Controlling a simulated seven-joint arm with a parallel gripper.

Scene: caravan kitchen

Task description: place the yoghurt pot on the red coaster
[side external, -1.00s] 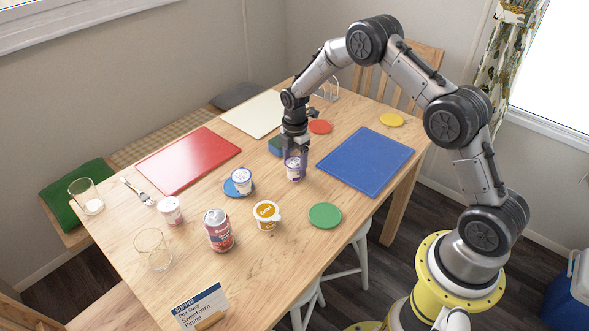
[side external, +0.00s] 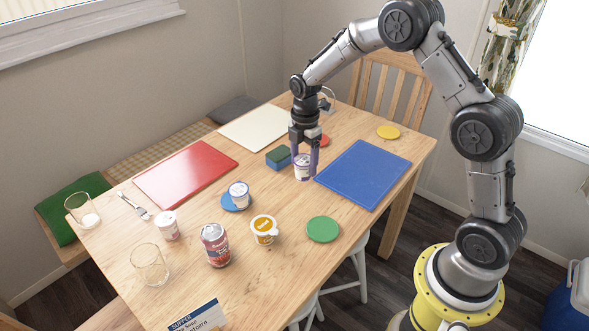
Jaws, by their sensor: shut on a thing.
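My gripper (side external: 304,162) is shut on a white yoghurt pot with a purple label (side external: 302,172), held upright between its fingers. The pot is beside the near-left corner of the blue mat; I cannot tell whether its base touches the table. The red coaster (side external: 324,140) lies just behind and right of my gripper, partly hidden by it. The pot is apart from the coaster, on its near side.
A blue and green sponge (side external: 278,157) lies just left of the held pot. The blue mat (side external: 363,173) is to the right. Another pot (side external: 239,194) stands on a blue coaster (side external: 229,205).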

